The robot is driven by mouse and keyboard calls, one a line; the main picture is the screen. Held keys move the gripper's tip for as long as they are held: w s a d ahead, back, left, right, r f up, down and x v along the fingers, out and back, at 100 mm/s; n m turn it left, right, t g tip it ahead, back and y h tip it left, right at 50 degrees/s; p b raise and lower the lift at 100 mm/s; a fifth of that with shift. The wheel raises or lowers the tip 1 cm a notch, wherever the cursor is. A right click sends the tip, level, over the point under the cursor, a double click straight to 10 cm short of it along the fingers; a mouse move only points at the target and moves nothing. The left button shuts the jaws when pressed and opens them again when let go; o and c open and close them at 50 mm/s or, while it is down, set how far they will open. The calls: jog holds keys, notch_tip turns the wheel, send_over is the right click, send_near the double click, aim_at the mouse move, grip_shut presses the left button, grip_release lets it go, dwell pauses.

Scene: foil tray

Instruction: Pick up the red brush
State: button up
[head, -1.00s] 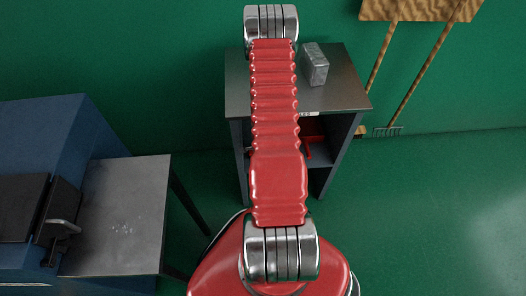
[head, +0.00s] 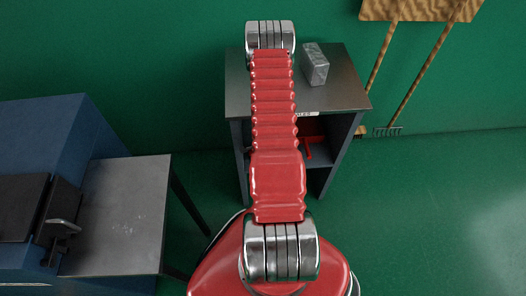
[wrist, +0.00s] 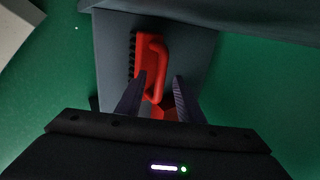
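The red brush (wrist: 140,58), with dark bristles along its left side and a loop-like handle, lies on a grey shelf (wrist: 195,45) in the wrist view. In the head view, part of the red brush (head: 309,148) shows inside the cabinet, partly hidden by my arm. My gripper (wrist: 159,79) is open. Its two dark fingers stand apart, with the lower end of the brush handle appearing between them. I cannot tell how far the fingers are from the handle in depth. The gripper is hidden in the head view.
The shelf is inside a grey cabinet (head: 345,95), and a silver foil-like block (head: 315,66) stands on its top. Another red surface (wrist: 168,113) shows low between the fingers. A blue machine with a grey side table (head: 130,200) stands left. Green floor is open at right.

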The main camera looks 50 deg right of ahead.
jog(key=shift+c, duration=0.4)
grip_shut()
